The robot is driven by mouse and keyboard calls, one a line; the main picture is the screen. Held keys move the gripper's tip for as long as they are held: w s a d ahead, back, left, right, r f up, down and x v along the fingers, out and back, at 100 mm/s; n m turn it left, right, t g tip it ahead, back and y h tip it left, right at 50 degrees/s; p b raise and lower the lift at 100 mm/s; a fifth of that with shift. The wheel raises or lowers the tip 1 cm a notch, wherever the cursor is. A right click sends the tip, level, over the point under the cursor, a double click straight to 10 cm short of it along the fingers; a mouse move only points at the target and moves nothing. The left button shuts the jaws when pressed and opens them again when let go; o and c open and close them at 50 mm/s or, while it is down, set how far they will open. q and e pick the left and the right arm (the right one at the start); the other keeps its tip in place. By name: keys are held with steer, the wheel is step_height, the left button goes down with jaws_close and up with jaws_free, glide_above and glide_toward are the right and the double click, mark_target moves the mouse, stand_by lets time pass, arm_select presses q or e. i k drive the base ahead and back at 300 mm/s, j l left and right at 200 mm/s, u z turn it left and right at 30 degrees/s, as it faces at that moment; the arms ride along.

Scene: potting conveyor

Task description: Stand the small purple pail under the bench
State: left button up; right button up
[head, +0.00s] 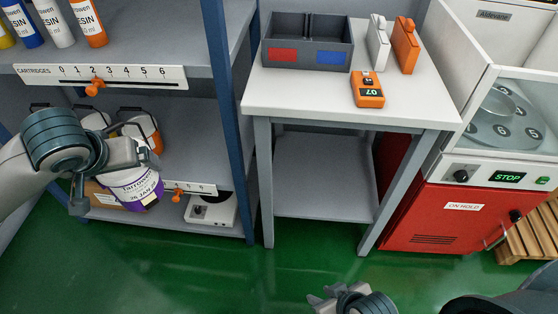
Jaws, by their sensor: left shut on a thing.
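The small purple pail (138,191), white-topped with a printed label, is at the left, in front of the rack's lower shelves, and looks tilted. My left gripper (112,178) is shut on it near its upper part; the arm hides part of the pail. The bench (315,96) has a white top and grey legs, with a grey lower shelf (325,192) that looks empty. Green floor shows below that shelf. My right gripper (328,297) is low at the bottom edge, away from the bench; its jaws are not clear.
The rack's blue post (228,120) stands between the pail and the bench. Other pails (148,128), a cardboard box (103,196) and a white scale (211,211) are on the rack. A red cabinet (445,225) stands right of the bench. Front floor is clear.

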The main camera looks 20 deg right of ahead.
mark_target(323, 189)
steer(key=l+u, duration=0.1)
steer(key=l, duration=0.3)
steer(key=k+l+u, duration=0.1)
steer(key=l, duration=0.35)
steer(key=l+u, duration=0.1)
steer(key=l, duration=0.3)
steer(key=k+l+u, duration=0.1)
steer(key=l, duration=0.3)
steer(key=k+l+u, duration=0.1)
steer(key=l, duration=0.65)
steer(key=i+l, duration=0.15)
steer(key=l, duration=0.2)
